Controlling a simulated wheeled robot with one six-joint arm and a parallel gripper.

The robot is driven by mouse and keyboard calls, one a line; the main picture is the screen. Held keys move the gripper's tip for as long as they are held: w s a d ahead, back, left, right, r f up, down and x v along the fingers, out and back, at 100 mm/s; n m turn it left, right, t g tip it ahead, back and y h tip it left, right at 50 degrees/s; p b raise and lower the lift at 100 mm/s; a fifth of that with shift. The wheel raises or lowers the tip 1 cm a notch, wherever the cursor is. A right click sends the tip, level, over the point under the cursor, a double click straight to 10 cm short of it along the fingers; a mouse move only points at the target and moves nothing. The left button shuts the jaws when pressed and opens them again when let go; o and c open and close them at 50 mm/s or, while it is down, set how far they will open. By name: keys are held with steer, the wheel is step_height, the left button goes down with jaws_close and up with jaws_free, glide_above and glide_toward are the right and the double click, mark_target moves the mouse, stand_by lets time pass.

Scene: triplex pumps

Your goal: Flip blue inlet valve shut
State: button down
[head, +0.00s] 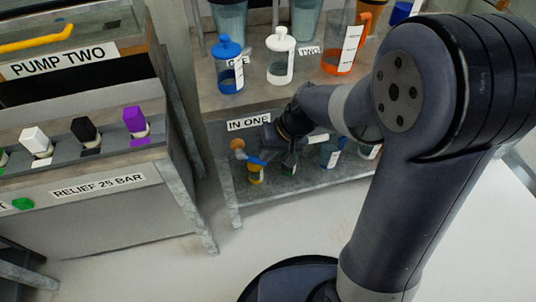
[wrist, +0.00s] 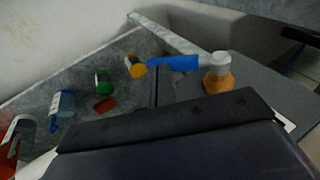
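The blue inlet valve shows in the wrist view as a blue lever (wrist: 173,63) pointing left from a white-grey hub on an orange-brass body (wrist: 218,82). In the head view the blue lever (head: 257,160) is small, beside the brass body (head: 238,145) below the IN ONE label (head: 249,122). My gripper (head: 287,158) is just right of the lever in the head view; I cannot tell whether they touch. In the wrist view a dark part of my gripper (wrist: 170,128) fills the bottom, and the fingertips are not distinct. Whether it is open or shut does not show.
A lower shelf holds several containers, including a yellow one (wrist: 135,66) and a green one (wrist: 104,82). Above stand a blue bottle (head: 229,66), a white bottle (head: 280,57) and an orange jug (head: 339,50). The PUMP TWO cabinet (head: 100,200) stands left. Open floor lies in front.

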mark_target(264, 164)
steer(key=shift+s+a+f+b, duration=0.1)
steer(key=shift+a+f+b, duration=0.1)
steer(key=shift+f+b, duration=0.6)
steer(key=shift+a+f+b, duration=0.15)
steer(key=shift+f+b, duration=0.5)
steer(key=shift+f, duration=0.1)
steer(key=f+y+b, duration=0.1)
steer(key=b, duration=0.1)
steer(key=shift+a+b, duration=0.15)
steer(key=shift+b, duration=0.25)
steer(key=y+b, duration=0.2)
steer(key=b, duration=0.1)
steer(key=a+g+y+b, duration=0.1)
steer(key=shift+s+f+m, duration=0.15)
steer(key=shift+f+m, duration=0.15)
steer(key=shift+s+a+f+b, duration=0.15)
steer(key=shift+a+f+b, duration=0.1)
steer(key=shift+a+b, duration=0.3)
steer(key=p+v, duration=0.3)
steer(key=v, duration=0.7)
steer(key=shift+d+r+p, duration=0.2)
steer(key=shift+d+p, duration=0.2)
